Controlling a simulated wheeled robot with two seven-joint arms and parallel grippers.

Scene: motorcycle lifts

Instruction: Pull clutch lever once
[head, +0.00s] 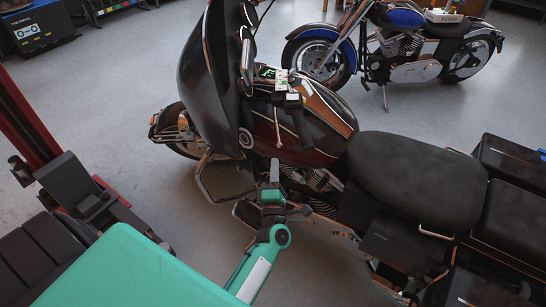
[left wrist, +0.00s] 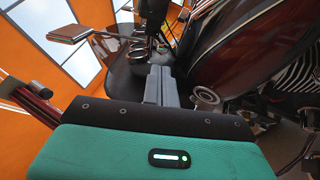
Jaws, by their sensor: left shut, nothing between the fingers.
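The black and dark-red motorcycle (head: 310,140) stands in the middle of the head view, its dark fairing (head: 212,85) at the left. A thin pale rod with a rounded end, which looks like the clutch lever (head: 277,129), hangs by the handlebar controls over the tank. My left gripper (head: 273,168) is below that rod's end, beside the tank, apart from it in the picture. In the left wrist view its grey fingers (left wrist: 160,84) are together and empty, pointing at dark parts of the bike. I cannot pick out the lever there. My right gripper is not in view.
The seat (head: 390,170) and black side cases (head: 508,160) extend to the right. A blue motorcycle (head: 405,45) stands behind. A red post (head: 25,125) with dark lift parts is at the left. Grey floor (head: 110,80) is open beyond the front wheel.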

